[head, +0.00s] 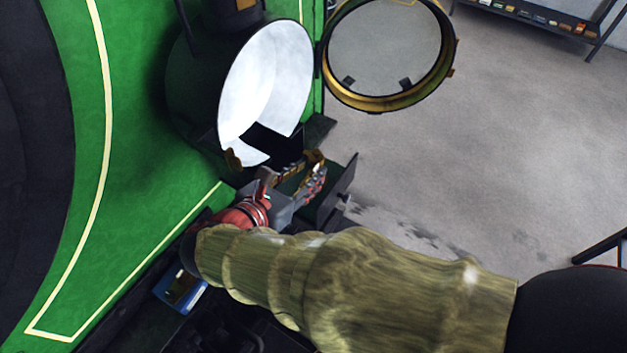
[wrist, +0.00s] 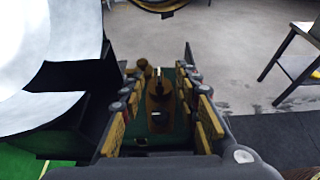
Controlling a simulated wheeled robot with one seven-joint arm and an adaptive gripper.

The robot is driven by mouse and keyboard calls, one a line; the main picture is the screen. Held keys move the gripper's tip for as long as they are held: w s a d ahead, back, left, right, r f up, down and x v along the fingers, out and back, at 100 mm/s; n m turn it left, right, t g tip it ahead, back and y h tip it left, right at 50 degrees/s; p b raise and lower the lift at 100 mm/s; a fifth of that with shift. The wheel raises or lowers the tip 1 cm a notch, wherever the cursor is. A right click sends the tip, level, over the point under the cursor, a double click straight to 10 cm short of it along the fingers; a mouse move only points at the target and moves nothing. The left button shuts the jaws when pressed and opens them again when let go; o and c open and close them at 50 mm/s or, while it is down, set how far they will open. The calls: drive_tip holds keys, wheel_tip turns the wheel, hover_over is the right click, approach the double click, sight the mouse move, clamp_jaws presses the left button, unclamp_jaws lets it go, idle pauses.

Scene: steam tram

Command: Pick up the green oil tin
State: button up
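My gripper (wrist: 161,76) is open in the wrist view, its two padded fingers apart on either side of a green surface with a brown, brass-like upright piece (wrist: 156,95). This green thing (wrist: 175,134) appears to be the green oil tin, but its outline is mostly hidden and I cannot tell its full shape. In the head view my gripper (head: 312,168) is just below the big lamp, beside a dark upright plate (head: 336,190). A small dark green patch (head: 291,183) shows by the fingers. I cannot tell whether the fingers touch the tin.
The large lamp with a white reflector (head: 272,72) stands just above my gripper, its round brass-rimmed glass door (head: 375,105) swung open to the right. A blue box (head: 186,287) lies below my wrist. Grey floor (head: 520,130) is open to the right; a table (wrist: 297,55) stands beyond.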

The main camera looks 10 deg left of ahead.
sight(315, 167)
drive_tip(key=shift+b+x, duration=0.3)
drive_tip(key=shift+x, duration=2.05)
drive_tip(key=shift+a+f, duration=0.1)
drive_tip(key=shift+c, duration=0.2)
drive_tip(key=c, duration=0.8)
